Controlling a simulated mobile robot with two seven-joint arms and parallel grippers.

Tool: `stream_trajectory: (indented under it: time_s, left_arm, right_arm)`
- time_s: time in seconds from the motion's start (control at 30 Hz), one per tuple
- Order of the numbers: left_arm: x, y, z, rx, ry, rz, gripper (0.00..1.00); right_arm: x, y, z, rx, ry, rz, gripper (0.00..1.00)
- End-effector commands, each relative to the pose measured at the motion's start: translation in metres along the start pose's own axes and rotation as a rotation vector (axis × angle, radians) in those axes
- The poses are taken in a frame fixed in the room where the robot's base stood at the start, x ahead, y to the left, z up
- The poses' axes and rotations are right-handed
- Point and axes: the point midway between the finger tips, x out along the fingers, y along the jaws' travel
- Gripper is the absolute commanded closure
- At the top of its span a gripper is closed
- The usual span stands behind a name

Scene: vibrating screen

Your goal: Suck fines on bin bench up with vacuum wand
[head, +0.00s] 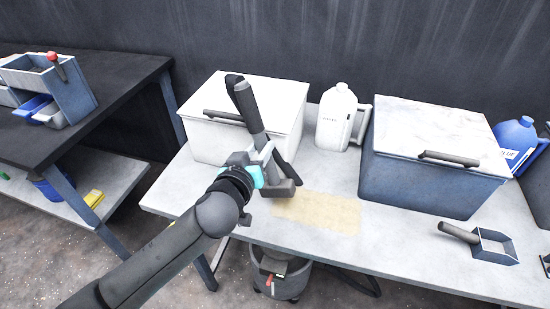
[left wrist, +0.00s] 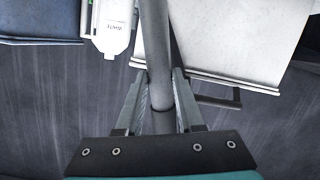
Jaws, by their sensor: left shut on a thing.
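The vacuum wand (head: 247,108) is a dark grey tube with a wide, flat nozzle (head: 283,188) at its lower end. My left gripper (head: 264,168) is shut on the wand's tube and holds it slightly tilted. In the left wrist view the tube (left wrist: 154,40) runs between the two fingers of my gripper (left wrist: 160,85). The fines (head: 320,212) are a thin tan patch on the bin bench (head: 400,245). The nozzle is at the patch's left end, at or just above the bench top; I cannot tell whether it touches. My right gripper is not in view.
A white bin (head: 215,140) stands behind the wand, and a blue-grey bin (head: 420,180) stands right of the patch. A white jug (head: 337,120) is between them. A scoop (head: 490,247) lies at right. A vacuum canister (head: 283,280) is below the bench. A dark table (head: 100,115) is left.

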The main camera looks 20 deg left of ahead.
Motion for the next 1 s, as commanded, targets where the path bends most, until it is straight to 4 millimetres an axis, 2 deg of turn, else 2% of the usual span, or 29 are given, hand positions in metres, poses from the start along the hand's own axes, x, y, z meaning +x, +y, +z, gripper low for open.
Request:
stream_trajectory:
  time_s: [0.1, 0.33, 0.77, 1.0]
  left_arm:
    - [-0.012, -0.013, 0.001, 0.001, 0.050, 0.021, 1.00]
    - [-0.027, -0.022, 0.004, 0.005, 0.098, 0.056, 1.00]
    - [-0.029, -0.022, 0.004, 0.005, 0.105, 0.064, 1.00]
    - [-0.028, -0.022, 0.011, 0.006, 0.105, 0.064, 1.00]
  right_arm:
    - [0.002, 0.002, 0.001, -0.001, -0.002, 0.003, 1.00]
    - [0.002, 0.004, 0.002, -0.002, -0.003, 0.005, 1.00]
    - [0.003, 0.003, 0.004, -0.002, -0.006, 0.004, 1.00]
    - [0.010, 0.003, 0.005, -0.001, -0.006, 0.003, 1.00]
